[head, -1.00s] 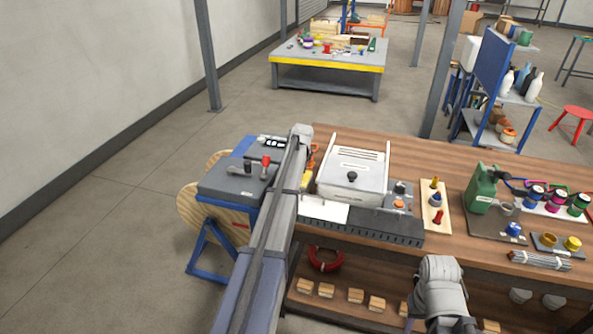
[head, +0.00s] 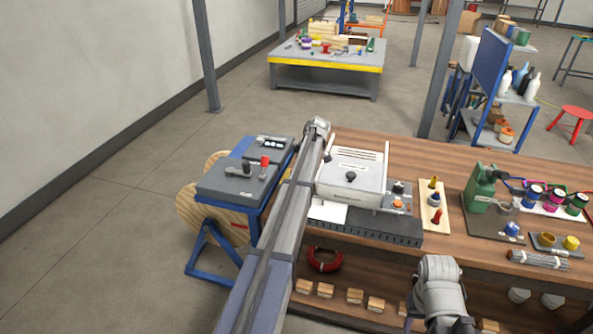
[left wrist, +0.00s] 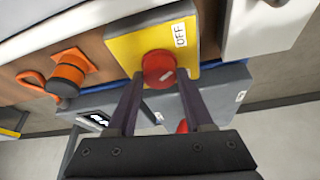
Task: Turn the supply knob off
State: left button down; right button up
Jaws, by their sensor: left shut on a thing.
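The supply knob (left wrist: 158,69) is a round red knob with a short white mark, on a yellow box (left wrist: 128,48) in the left wrist view. A white OFF label (left wrist: 180,34) is on the box, above and right of the knob. The white mark lies at the lower right of the knob's face. My left gripper (left wrist: 160,77) has one finger on each side of the knob and is shut on it. In the head view my left arm hides the knob and the yellow box. My right gripper is not visible; only part of my right arm shows.
An orange cylindrical part (left wrist: 68,74) is left of the yellow box. A light grey casing (left wrist: 262,25) is close on its right. In the head view a white lidded box (head: 352,182) stands right of my left arm, and a grey unit with levers (head: 235,180) is on its left.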

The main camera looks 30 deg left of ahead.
pick_arm(q)
jog(key=shift+w+n+g, duration=0.1)
jog(key=shift+n+g, duration=0.3)
jog(key=shift+n, duration=0.6)
jog(key=shift+c, duration=1.5)
grip_release()
jog(key=shift+r, duration=0.1)
jog(key=p+v, duration=0.7)
jog(key=shift+r, duration=0.3)
jog(key=shift+d, duration=0.1)
